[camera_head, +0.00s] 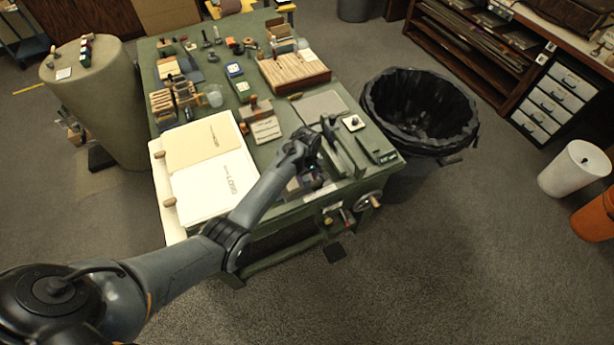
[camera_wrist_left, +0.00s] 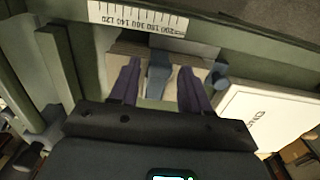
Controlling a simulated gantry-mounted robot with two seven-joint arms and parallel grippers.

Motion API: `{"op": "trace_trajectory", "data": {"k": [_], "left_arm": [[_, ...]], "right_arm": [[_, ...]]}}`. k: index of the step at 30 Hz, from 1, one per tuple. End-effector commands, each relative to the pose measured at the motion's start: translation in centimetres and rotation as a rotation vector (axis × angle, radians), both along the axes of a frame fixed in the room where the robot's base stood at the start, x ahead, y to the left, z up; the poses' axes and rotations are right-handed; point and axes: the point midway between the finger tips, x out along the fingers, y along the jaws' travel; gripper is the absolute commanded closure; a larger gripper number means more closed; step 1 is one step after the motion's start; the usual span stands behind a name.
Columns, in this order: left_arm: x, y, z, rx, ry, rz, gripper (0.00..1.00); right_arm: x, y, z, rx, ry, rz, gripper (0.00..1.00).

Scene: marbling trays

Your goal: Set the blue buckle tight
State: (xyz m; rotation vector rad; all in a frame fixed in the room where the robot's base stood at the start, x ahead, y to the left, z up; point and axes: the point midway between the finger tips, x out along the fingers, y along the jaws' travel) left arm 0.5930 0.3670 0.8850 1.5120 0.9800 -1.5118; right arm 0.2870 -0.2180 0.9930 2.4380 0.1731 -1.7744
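A blue-grey upright piece (camera_wrist_left: 158,76), which looks like the blue buckle, stands against a pale block below a white printed scale in the left wrist view. My left gripper (camera_wrist_left: 158,68) is open, with its two dark purple fingers on either side of this piece. Gaps show between the piece and both fingers. In the head view my left gripper (camera_head: 310,172) is over the near edge of the green table, and the arm hides the buckle there. A blue-grey rounded knob (camera_wrist_left: 218,73) is just right of the right finger. My right gripper is not in view.
Green upright plates (camera_head: 342,155) stand close to the gripper on the table's right side. A large white sheet (camera_head: 215,185) lies to the left. A black-lined bin (camera_head: 418,110) stands right of the table. A wooden handle (camera_head: 376,201) sticks out at the front.

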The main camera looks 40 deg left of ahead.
Motion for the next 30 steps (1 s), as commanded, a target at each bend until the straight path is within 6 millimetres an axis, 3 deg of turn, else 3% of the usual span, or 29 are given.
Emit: {"op": "trace_trajectory", "data": {"k": [1,9,21,30], "left_arm": [[0.0,0.0,0.0,0.000,0.000,0.000,0.62],[0.0,0.0,0.0,0.000,0.000,0.000,1.00],[-0.3,-0.5,-0.7,0.141,-0.060,-0.003,1.00],[-0.2,-0.5,-1.1,0.163,-0.072,0.000,1.00]], "right_arm": [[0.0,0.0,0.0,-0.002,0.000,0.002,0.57],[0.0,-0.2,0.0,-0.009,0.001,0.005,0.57],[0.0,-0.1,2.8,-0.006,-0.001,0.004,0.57],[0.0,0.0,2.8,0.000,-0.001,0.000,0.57]]}}
